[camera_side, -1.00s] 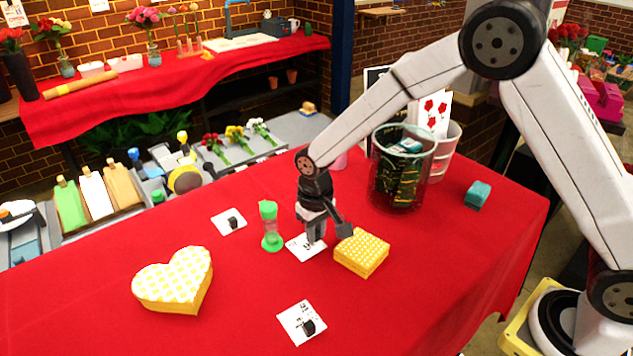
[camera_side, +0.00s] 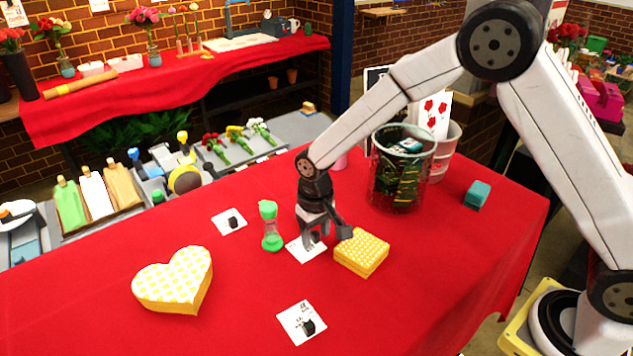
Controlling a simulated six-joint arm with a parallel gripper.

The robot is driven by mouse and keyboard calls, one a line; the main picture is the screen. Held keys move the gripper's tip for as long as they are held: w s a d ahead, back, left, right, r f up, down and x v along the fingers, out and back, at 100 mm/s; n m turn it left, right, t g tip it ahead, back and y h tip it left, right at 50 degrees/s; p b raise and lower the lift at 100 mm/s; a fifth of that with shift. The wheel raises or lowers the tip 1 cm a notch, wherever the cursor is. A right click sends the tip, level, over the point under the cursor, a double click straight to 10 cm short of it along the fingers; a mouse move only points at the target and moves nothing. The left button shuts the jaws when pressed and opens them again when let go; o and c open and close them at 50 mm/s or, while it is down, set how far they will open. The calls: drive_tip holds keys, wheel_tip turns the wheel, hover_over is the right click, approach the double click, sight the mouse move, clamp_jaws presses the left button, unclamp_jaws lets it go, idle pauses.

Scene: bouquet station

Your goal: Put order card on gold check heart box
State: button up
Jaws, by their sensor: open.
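The gold check heart box (camera_side: 175,278) sits at the left front of the red table, with a white and yellow checked lid and gold sides. Its lid is bare. Three white cards with small black blocks on them lie on the table: one (camera_side: 222,228) behind the heart box, one (camera_side: 296,253) under my gripper, one (camera_side: 293,313) near the front. I cannot tell from their print which is the order card. My gripper (camera_side: 314,241) points down with its fingers apart over the middle card, about its black block. It partly hides that card.
A green sand timer (camera_side: 271,228) stands just left of my gripper. A yellow patterned square box (camera_side: 361,256) is close on its right. A wire basket (camera_side: 396,185) and a teal block (camera_side: 478,194) are farther right. The table between the heart box and the front card is clear.

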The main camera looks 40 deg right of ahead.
sight(317, 232)
wheel_tip(317, 232, up, 12)
drive_tip(key=shift+r, duration=0.15)
idle(0.6)
drive_tip(key=shift+d, duration=0.1)
idle(0.4)
drive_tip(key=s+d+f+t, duration=0.1)
drive_tip(key=s+d+f, duration=0.1)
drive_tip(key=s+d, duration=0.4)
drive_tip(key=s+d+f+t, duration=0.1)
drive_tip(key=s+d+f, duration=0.2)
drive_tip(key=s, duration=0.8)
drive_tip(key=d, duration=0.2)
drive_tip(key=shift+d+t, duration=0.3)
drive_tip(key=shift+d, duration=0.1)
drive_tip(key=shift+o, duration=0.7)
drive_tip(key=shift+w+r, duration=0.1)
drive_tip(key=shift+w, duration=0.05)
